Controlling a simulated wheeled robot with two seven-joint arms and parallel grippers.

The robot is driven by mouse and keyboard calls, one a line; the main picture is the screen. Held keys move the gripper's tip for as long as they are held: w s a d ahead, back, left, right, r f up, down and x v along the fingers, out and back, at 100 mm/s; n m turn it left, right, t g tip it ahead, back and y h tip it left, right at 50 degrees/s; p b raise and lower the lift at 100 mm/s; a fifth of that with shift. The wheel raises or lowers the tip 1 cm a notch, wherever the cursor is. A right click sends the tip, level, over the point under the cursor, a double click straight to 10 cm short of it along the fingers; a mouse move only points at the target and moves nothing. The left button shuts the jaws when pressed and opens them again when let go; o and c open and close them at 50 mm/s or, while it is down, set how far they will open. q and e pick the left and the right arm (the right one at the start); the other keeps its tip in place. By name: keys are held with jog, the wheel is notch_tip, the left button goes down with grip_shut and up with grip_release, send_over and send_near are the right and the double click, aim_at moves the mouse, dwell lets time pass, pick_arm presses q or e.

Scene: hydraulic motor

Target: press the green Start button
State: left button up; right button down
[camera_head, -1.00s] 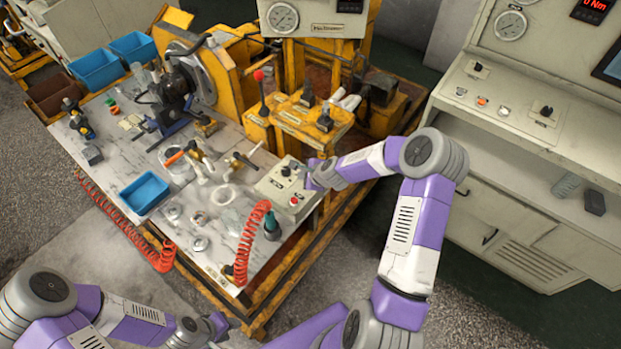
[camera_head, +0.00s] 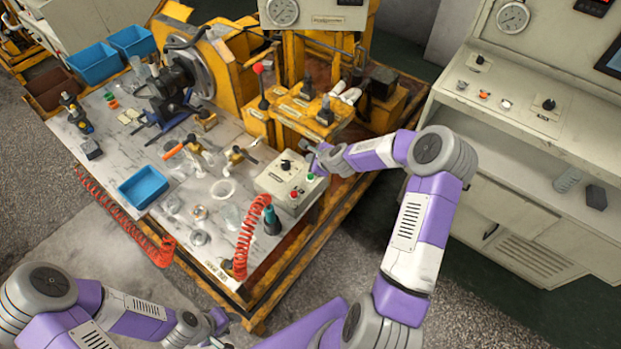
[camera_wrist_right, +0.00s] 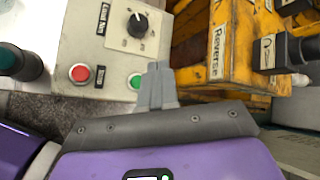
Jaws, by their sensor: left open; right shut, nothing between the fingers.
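The grey control box (camera_head: 280,190) stands on the right part of the bench, with a dark knob, a red button (camera_head: 294,194) and the green Start button (camera_head: 310,177). In the right wrist view, the green button (camera_wrist_right: 135,81) sits right of the red button (camera_wrist_right: 79,73) and below the knob (camera_wrist_right: 137,22). My right gripper (camera_head: 313,155) is shut and empty at the box's right end. Its fingers (camera_wrist_right: 158,72) show just right of the green button; I cannot tell if they touch it. My left gripper (camera_head: 222,322) is open, in front of the bench.
A green-topped bottle (camera_head: 271,222) and a red coiled hose (camera_head: 245,238) stand in front of the box. Yellow machinery (camera_head: 300,112) is behind it. A blue tray (camera_head: 143,188) and tools lie to the left. A grey console (camera_head: 520,108) stands at the right.

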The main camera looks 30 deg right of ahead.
jog(key=b, duration=0.4)
send_over(312, 178)
notch_tip(312, 178, down, 6)
jog(key=shift+a+r, duration=0.1)
jog(key=shift+r, duration=0.15)
jog(key=shift+f, duration=0.5)
jog(key=shift+b, duration=0.35)
dwell(0.7)
jog(key=shift+f+b, duration=0.4)
jog(key=shift+b, duration=0.05)
jog(key=shift+f+b, duration=0.4)
jog(key=shift+b, duration=0.05)
dwell(0.6)
jog(key=shift+r, duration=0.1)
jog(key=shift+r+p, duration=0.5)
jog(key=shift+r, duration=0.2)
